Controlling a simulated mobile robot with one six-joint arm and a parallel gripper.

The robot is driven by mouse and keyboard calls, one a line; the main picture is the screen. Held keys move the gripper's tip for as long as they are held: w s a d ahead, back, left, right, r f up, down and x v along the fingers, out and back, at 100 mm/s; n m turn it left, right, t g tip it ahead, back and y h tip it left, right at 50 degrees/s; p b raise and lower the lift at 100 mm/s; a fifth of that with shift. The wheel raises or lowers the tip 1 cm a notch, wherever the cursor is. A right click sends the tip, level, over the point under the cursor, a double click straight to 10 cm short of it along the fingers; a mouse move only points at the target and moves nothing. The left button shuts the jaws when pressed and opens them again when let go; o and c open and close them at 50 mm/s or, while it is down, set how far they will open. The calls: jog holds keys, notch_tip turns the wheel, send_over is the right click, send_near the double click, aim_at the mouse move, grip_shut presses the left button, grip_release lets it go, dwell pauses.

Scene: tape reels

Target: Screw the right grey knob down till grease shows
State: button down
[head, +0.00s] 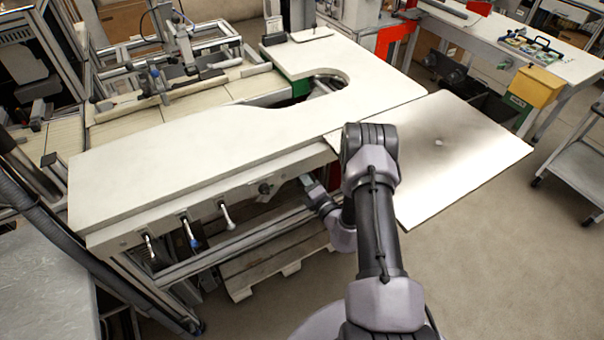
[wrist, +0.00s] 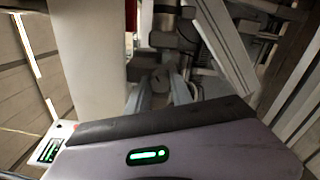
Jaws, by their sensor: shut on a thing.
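My gripper (head: 309,184) is under the front edge of the white bench, at the right end of the row of levers. In the wrist view its two fingers (wrist: 160,96) are closed around a small dark grey knob (wrist: 161,78). The fingers and shadow hide much of this knob, and in the head view my gripper covers it. Another dark round knob (head: 264,188) sits on the bench front to the left, apart from my gripper. No grease can be made out in either view.
The white bench top (head: 200,150) overhangs where my gripper is. Levers with a blue handle (head: 191,238) among them hang at the left. A wooden pallet (head: 270,265) lies below. A metal plate (head: 460,155) juts out at the right.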

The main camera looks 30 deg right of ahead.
jog(key=m+p, duration=0.1)
jog(key=m, duration=2.5)
jog(key=shift+w+p, duration=0.1)
jog(key=shift+p, duration=0.25)
jog(key=c, duration=1.1)
grip_release()
jog(key=shift+a, duration=0.1)
jog(key=shift+f, duration=0.1)
